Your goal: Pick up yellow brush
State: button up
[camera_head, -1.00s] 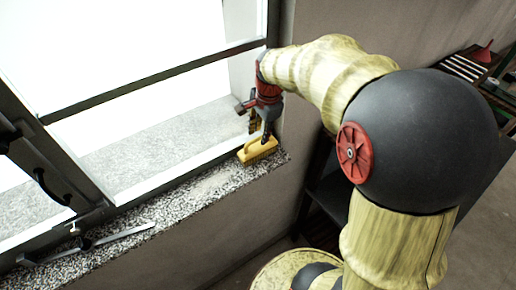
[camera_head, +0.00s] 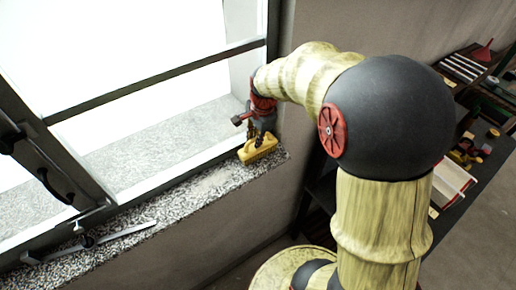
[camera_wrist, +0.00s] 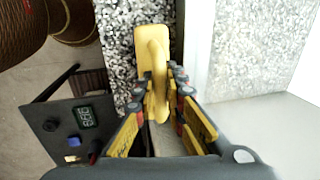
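The yellow brush (camera_head: 258,149) sits on the speckled stone sill near its right end, by the window frame. In the wrist view the brush (camera_wrist: 151,38) lies lengthwise, with its raised handle running down between the fingers. My gripper (camera_head: 258,134) is down at the brush from above. In the wrist view my gripper (camera_wrist: 160,73) is open, with one finger on each side of the handle. Small gaps seem to show beside the handle; contact is hard to judge. The brush's underside is hidden.
The window frame (camera_head: 160,82) stands close beside the brush. The sill (camera_head: 190,198) has bare room to the left, with a metal latch bar (camera_head: 120,233) farther along. A dark shelf with several items (camera_head: 468,150) stands at right.

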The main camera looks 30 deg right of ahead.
grip_shut()
jog(key=shift+r, duration=0.15)
dwell(0.5)
jog(key=shift+w+r, duration=0.1)
jog(key=shift+r, duration=0.15)
jog(key=r, duration=0.3)
jog(key=shift+s+a+r+b, duration=0.15)
jog(key=shift+s+r+b, duration=0.05)
jog(key=shift+s+b, duration=0.1)
jog(key=s+a+r+b, duration=0.2)
jog(key=s+a+r, duration=0.3)
jog(key=s+r, duration=0.4)
jog(key=s, duration=0.3)
jog(key=shift+a+b, duration=0.3)
jog(key=shift+a, duration=0.1)
jog(key=shift+s, duration=0.1)
jog(key=shift+c, duration=0.3)
grip_release()
grip_shut()
